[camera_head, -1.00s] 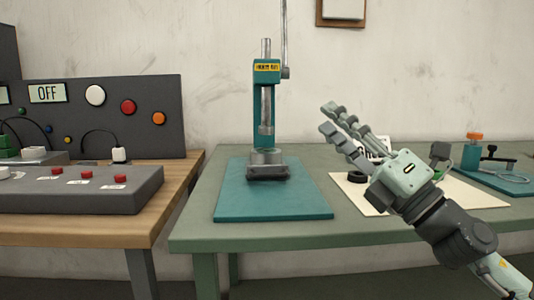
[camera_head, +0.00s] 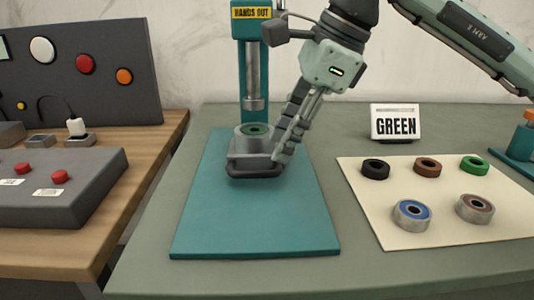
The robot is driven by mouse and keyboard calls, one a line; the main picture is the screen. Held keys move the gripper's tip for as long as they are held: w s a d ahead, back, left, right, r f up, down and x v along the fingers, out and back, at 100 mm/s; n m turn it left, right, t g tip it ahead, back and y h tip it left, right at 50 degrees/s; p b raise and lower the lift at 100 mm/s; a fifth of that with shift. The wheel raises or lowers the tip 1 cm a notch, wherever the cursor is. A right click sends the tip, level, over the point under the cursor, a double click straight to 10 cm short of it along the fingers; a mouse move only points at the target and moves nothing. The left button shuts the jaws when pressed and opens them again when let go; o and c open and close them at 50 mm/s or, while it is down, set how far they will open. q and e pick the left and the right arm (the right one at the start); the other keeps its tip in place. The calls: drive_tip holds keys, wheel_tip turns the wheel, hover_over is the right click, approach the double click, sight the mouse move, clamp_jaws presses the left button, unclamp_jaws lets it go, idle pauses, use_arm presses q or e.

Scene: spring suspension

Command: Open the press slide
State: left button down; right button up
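The teal press (camera_head: 253,60) stands on a teal base plate (camera_head: 255,222). Its slide (camera_head: 255,163) is a dark grey block with a round grey holder on top, sitting low under the ram (camera_head: 252,88). A green ring (camera_head: 254,130) shows inside the holder. My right gripper (camera_head: 281,156) points down, with its fingertips at the right side of the slide and holder. The fingers look close together from here, and whether they touch or grip the slide cannot be told. My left gripper is not in view.
A cream mat (camera_head: 440,235) at the right holds several rings, in front of a GREEN sign (camera_head: 395,124). A dark control box (camera_head: 60,188) with red buttons is on the wooden table at the left. The green table in front of the press is clear.

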sight(265, 171)
drive_tip(key=shift+x, duration=2.7)
drive_tip(key=shift+a, duration=0.1)
clamp_jaws()
